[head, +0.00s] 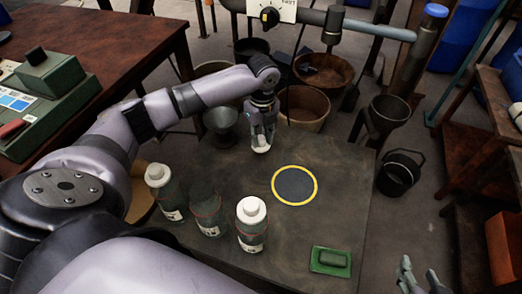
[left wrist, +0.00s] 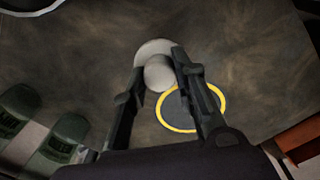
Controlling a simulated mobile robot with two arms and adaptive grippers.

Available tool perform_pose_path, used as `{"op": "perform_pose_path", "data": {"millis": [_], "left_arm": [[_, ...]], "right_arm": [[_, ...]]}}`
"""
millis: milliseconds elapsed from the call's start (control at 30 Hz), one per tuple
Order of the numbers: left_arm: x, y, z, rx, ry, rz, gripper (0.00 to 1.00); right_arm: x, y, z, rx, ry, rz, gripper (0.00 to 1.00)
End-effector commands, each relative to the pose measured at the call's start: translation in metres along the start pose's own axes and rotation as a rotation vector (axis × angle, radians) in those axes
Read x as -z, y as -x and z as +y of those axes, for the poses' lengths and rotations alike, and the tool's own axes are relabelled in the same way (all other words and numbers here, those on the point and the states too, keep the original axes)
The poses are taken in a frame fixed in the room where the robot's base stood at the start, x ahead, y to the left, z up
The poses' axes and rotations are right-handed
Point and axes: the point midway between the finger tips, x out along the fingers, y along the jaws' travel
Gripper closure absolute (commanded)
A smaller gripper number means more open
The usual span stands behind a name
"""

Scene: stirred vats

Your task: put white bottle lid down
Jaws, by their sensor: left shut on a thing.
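My left gripper (head: 262,122) points down over the far part of the dark table, shut on a white bottle lid (head: 261,146). The lid also shows between the fingers in the left wrist view (left wrist: 158,70). I cannot tell whether it touches the table. A yellow-ringed dark circle (head: 294,185) lies to the lid's right and nearer me. The middle bottle (head: 207,213) has no lid. The left bottle (head: 170,200) and right bottle (head: 252,232) wear white lids. My right gripper (head: 418,276) is at the lower right, off the table, fingers apart and empty.
A green block on a green base (head: 331,261) sits at the table's near right. A metal funnel-like vessel (head: 221,123) stands by the far left edge. Buckets (head: 399,172) and vats (head: 303,106) stand beyond the table (head: 345,215). The ringed circle is empty.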

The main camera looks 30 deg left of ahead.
Motion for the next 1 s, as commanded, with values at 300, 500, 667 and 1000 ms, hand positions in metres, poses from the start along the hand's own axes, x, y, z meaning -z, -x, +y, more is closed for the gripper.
{"op": "perform_pose_path", "data": {"millis": [300, 500, 667, 1000], "left_arm": [[0.000, -0.022, 0.000, -0.001, 0.000, 0.000, 0.89], [0.001, -0.044, -0.001, -0.001, -0.001, 0.000, 0.89], [0.001, -0.057, -0.001, -0.001, 0.000, 0.000, 0.89], [0.000, -0.059, -0.001, 0.000, 0.000, -0.001, 0.89]], "right_arm": [[0.035, -0.004, -0.005, 0.011, 0.001, 0.178, 0.60], [0.070, -0.002, -0.010, 0.022, 0.002, 0.359, 0.60], [0.095, 0.005, -0.013, 0.030, 0.001, 0.490, 0.60], [0.103, 0.009, -0.014, 0.032, 0.001, 0.531, 0.60]]}}
